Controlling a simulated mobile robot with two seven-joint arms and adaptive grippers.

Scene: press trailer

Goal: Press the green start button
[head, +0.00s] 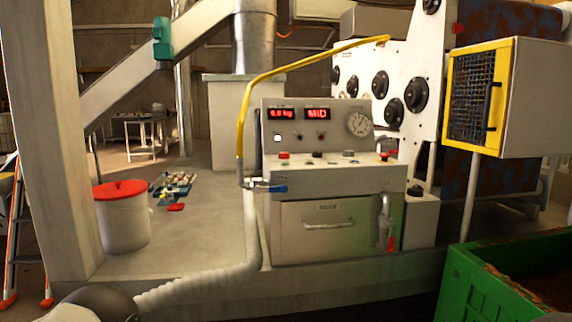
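The press's control console (330,180) stands in the middle of the head view. Two red lit displays are on its upright face, the right one reading "MID" (317,114). A round dial gauge (359,124) is to their right. On the sloped shelf below is a row of small controls: a red one (284,155) at left, a dark one (317,155), a greyish one (348,154), and a red one (384,156) at right. I cannot make out which control is the green start button. Neither of my grippers is visible.
A yellow pipe (243,110) arches over the console, with a blue-handled valve (278,188) at its lower end. A white ribbed hose (215,278) runs across the front. A green crate (480,285) stands front right. A red-lidded bucket (123,220) stands left.

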